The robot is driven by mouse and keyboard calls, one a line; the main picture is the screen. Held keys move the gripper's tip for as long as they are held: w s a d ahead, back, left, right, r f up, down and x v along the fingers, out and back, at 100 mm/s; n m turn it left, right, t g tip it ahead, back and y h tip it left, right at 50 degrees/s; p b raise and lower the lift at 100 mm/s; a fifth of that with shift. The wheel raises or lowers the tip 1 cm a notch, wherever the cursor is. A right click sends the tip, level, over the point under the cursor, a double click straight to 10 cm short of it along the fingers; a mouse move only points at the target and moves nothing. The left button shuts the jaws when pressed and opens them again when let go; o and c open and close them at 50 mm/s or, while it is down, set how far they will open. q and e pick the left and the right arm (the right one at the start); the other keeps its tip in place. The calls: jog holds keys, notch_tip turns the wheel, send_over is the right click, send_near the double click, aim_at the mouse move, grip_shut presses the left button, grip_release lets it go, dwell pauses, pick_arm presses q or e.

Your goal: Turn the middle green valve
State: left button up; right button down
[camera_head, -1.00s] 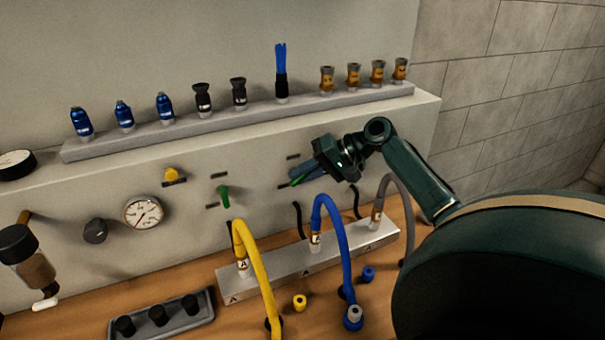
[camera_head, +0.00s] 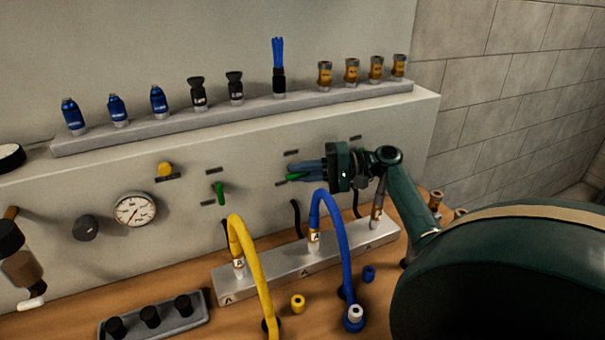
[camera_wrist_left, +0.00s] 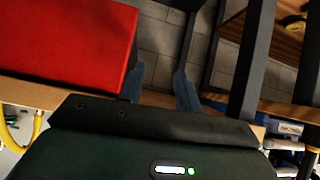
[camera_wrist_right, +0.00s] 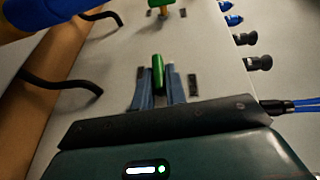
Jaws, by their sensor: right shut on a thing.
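The middle green valve (camera_head: 296,177) is on the pale panel, with its handle between the blue fingers of my right gripper (camera_head: 305,172). In the right wrist view the green handle (camera_wrist_right: 159,72) stands between the two fingers, which are shut on it. Another green valve (camera_head: 219,192) is on the panel to the left, its handle roughly upright. It also shows at the top of the right wrist view (camera_wrist_right: 157,4). My left gripper (camera_wrist_left: 158,85) shows only in its own wrist view, open and empty, beside a red surface (camera_wrist_left: 65,35).
A blue hose (camera_head: 325,200) and a yellow hose (camera_head: 246,245) arch up from the metal block (camera_head: 270,272) close below my right gripper. A rail (camera_head: 230,118) of brushes and fittings runs above. A gauge (camera_head: 135,209) and a dark knob (camera_head: 85,228) are at left.

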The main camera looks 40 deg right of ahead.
pick_arm(q)
jog(key=shift+w+r, duration=0.1)
jog(key=shift+w, duration=0.05)
pick_arm(e)
jog(key=c, duration=1.5)
grip_release()
jog(key=shift+o, duration=0.2)
jog(key=shift+s+d, duration=0.2)
jog(key=shift+d, duration=0.05)
pick_arm(q)
jog(key=b, duration=0.1)
jog(key=d+b, duration=0.1)
jog(key=b, duration=0.1)
jog(key=shift+w+d+f+t+h, duration=0.1)
jog(key=shift+w+f+t+h, duration=0.1)
jog(key=shift+f+t+h, duration=0.1)
pick_arm(e)
jog(key=v, duration=1.2)
jog(key=shift+s+d, duration=0.15)
jog(key=shift+d, duration=0.05)
pick_arm(q)
jog(key=shift+w+m, duration=0.1)
jog(key=shift+m, duration=0.2)
